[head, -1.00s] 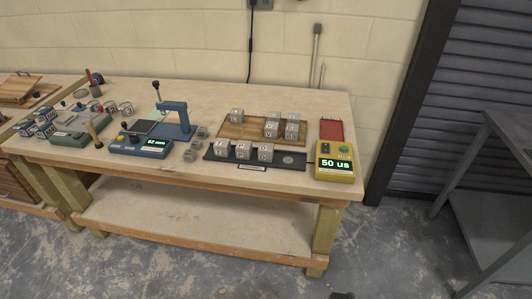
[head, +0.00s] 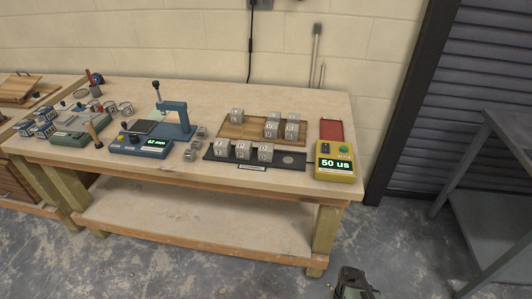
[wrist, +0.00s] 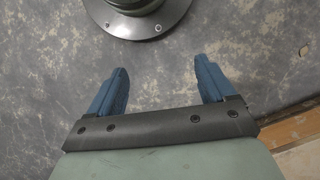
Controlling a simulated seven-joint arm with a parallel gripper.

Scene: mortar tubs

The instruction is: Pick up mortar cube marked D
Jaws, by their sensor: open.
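Three grey mortar cubes stand in a row on a black mat (head: 300,166) on the workbench: a left one (head: 221,148), a middle one (head: 243,150) and a right one (head: 265,151). Further cubes stand on a wooden board (head: 250,130) behind: one at its left (head: 236,116) and several grouped at its right (head: 273,127). The letters are too small to read surely, so I cannot tell which cube is D. My gripper (wrist: 160,88) shows in the wrist view, open and empty above the concrete floor, away from the cubes.
A yellow meter (head: 335,168) reading "50 us" and a red case (head: 331,130) are right of the cubes. A blue press-like device (head: 176,118) and small metal pieces (head: 191,155) are left. A grey metal table (head: 490,215) stands at far right.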

